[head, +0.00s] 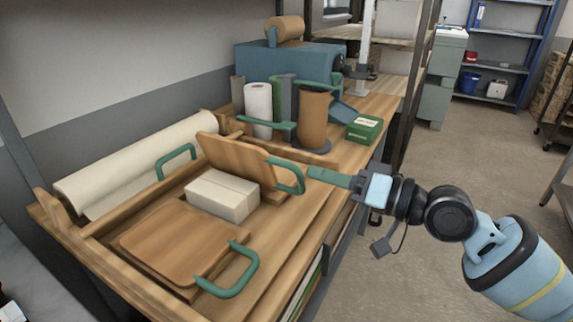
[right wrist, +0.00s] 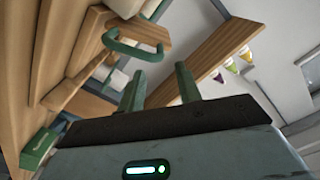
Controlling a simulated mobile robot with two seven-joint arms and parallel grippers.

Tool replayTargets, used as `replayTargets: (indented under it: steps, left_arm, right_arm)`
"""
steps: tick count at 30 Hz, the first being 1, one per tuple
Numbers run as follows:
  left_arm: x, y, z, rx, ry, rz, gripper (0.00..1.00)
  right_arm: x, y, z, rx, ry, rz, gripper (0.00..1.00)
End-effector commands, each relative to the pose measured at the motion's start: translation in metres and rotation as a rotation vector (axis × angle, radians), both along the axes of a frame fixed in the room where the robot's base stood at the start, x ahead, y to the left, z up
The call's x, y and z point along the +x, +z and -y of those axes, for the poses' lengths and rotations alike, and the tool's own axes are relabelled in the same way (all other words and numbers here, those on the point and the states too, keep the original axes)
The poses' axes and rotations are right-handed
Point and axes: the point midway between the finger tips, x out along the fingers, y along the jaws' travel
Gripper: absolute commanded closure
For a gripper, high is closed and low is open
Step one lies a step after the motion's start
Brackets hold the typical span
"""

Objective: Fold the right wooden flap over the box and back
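The right wooden flap (head: 236,158) stands tilted up beside the pale cardboard box (head: 222,195), on the box's right. Its green handle (head: 291,178) points toward my right gripper (head: 322,175). The handle also shows in the right wrist view (right wrist: 137,46), just beyond the fingertips. My right gripper is open, its two green fingers (right wrist: 160,82) apart with nothing between them. The fingertips are close to the handle; I cannot tell if they touch it. The left wooden flap (head: 172,242) lies flat, its green handle (head: 232,278) toward the front. My left gripper is not in view.
A large cream paper roll (head: 140,165) lies along the back of the bench. Several upright rolls, including a brown one (head: 314,118), stand behind the flap near a green carton (head: 364,129). A blue machine (head: 285,65) stands farther back. Floor right of the bench is clear.

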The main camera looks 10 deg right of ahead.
Motion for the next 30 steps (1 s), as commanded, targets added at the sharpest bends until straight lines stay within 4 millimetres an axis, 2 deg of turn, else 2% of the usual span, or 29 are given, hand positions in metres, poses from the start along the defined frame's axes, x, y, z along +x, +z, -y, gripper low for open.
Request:
replayTargets:
  steps: [16,28,30]
  left_arm:
    - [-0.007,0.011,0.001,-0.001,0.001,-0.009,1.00]
    - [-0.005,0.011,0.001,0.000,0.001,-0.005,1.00]
    - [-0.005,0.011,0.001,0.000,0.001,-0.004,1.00]
  right_arm:
    - [0.040,0.001,-0.055,0.001,0.000,0.002,0.66]
    - [0.045,0.000,-0.062,0.000,-0.001,0.001,0.66]
    - [0.045,0.000,-0.062,0.000,-0.001,0.001,0.74]
